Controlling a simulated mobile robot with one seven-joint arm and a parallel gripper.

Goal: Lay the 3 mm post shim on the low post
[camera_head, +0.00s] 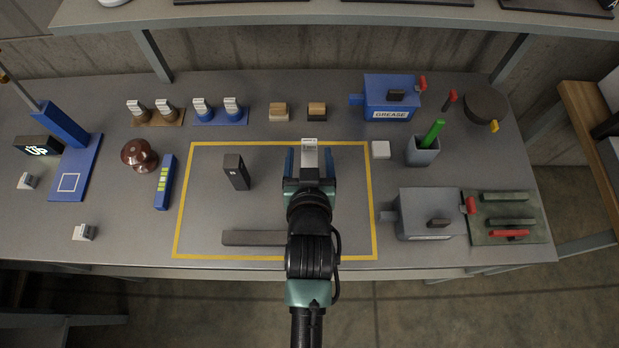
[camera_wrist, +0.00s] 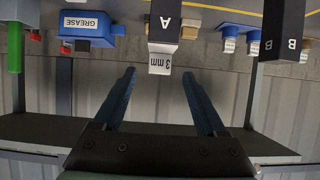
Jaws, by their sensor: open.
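The 3 mm shim's white tag (camera_head: 309,143) shows just past my gripper (camera_head: 309,170), and it reads "3 mm" in the wrist view (camera_wrist: 160,62). The tag sits at the end of the grey post marked A (camera_wrist: 166,28), so the shim appears to lie on that post. My gripper is open; its two blue fingers, also in the wrist view (camera_wrist: 159,73), stand apart on either side with clear gaps to the tag. The dark post marked B (camera_head: 236,172) stands to the left, also in the wrist view (camera_wrist: 291,40). The shim's plate is hard to make out.
A yellow outline (camera_head: 182,215) surrounds the posts, and a dark bar (camera_head: 255,238) lies at its front. A white block (camera_head: 381,150), a green-handled cup (camera_head: 423,151) and a grey box (camera_head: 428,215) stand to the right. A blue GREASE box (camera_head: 390,97) is behind.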

